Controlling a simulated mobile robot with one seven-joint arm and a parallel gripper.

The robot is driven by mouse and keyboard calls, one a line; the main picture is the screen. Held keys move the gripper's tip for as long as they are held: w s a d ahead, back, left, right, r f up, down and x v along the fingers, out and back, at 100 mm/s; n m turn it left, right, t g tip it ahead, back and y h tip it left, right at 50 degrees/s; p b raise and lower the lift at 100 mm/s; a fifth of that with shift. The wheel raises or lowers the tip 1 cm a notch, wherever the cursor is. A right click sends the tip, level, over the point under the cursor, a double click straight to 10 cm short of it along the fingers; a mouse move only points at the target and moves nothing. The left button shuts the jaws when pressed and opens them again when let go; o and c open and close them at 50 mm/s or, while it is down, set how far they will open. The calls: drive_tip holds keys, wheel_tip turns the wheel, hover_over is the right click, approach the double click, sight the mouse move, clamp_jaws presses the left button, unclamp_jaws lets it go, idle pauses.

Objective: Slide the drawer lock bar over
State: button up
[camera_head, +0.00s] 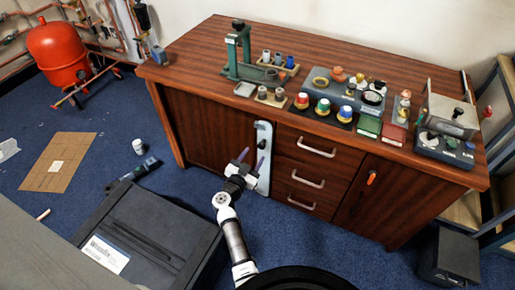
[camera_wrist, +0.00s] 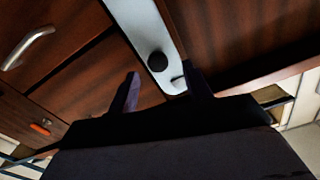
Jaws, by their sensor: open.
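The drawer lock bar (camera_head: 264,158) is a pale grey upright plate on the front of the wooden cabinet, just left of the drawer column. It has dark round knobs on it. In the wrist view the bar (camera_wrist: 150,35) runs down from the top, with a black knob (camera_wrist: 158,62) near its lower visible end. My gripper (camera_head: 242,156) is in front of the bar, its fingers apart and nothing between them. In the wrist view the two fingers of my gripper (camera_wrist: 161,82) stand either side of the knob in the picture; I cannot tell the remaining gap in depth.
Drawers with silver handles (camera_head: 318,148) are right of the bar. The wooden cabinet (camera_head: 400,190) carries a green press and several small parts on top. A black case (camera_head: 150,235) lies on the blue floor at left. An orange handle (camera_head: 371,178) is on the right door.

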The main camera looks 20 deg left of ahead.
drive_tip(key=s, duration=0.8)
drive_tip(key=shift+a, duration=0.2)
